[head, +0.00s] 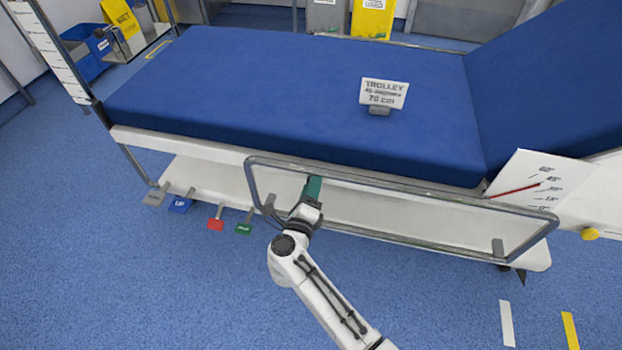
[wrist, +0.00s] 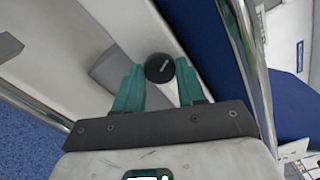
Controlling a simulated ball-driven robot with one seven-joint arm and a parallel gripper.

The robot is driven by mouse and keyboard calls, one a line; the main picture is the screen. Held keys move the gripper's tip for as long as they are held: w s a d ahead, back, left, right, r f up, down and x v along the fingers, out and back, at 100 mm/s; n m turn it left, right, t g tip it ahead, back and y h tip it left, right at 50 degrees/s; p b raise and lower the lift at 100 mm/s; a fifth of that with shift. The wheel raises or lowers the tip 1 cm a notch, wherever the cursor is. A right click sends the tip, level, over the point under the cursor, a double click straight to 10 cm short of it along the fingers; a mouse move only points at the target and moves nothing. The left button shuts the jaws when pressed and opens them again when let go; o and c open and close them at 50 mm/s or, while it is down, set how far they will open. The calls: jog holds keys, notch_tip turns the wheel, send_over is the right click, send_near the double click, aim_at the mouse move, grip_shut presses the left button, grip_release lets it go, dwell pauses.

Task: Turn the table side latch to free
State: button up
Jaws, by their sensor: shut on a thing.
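The table side latch is a round black knob (wrist: 160,68) with a short pale mark, set on the white side of the table in the wrist view. My gripper (wrist: 159,72) has its two green fingers on either side of this knob and is shut on it. The mark runs slightly slanted across the knob's face. In the head view my gripper (head: 313,188) reaches into the side rail's frame near its left end, and the knob is hidden there behind the fingers.
The metal side rail (head: 400,181) loops around my gripper; its tubes (wrist: 250,60) pass close on both sides in the wrist view. Blue mattress (head: 250,85) lies above. Coloured pedals, including a red one (head: 216,224), stick out low at left.

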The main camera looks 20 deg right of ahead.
jog(key=n+p, duration=0.7)
jog(key=n, duration=0.5)
jog(key=shift+n, duration=0.3)
jog(key=shift+f, duration=0.1)
dwell(0.3)
jog(key=o, duration=1.1)
jog(key=shift+c, duration=0.2)
jog(key=shift+a+p, duration=0.1)
jog(key=shift+p, duration=0.2)
jog(key=p+v, duration=0.3)
jog(key=v, duration=0.7)
jog(key=shift+s+a, duration=0.15)
jog(key=shift+s, duration=0.2)
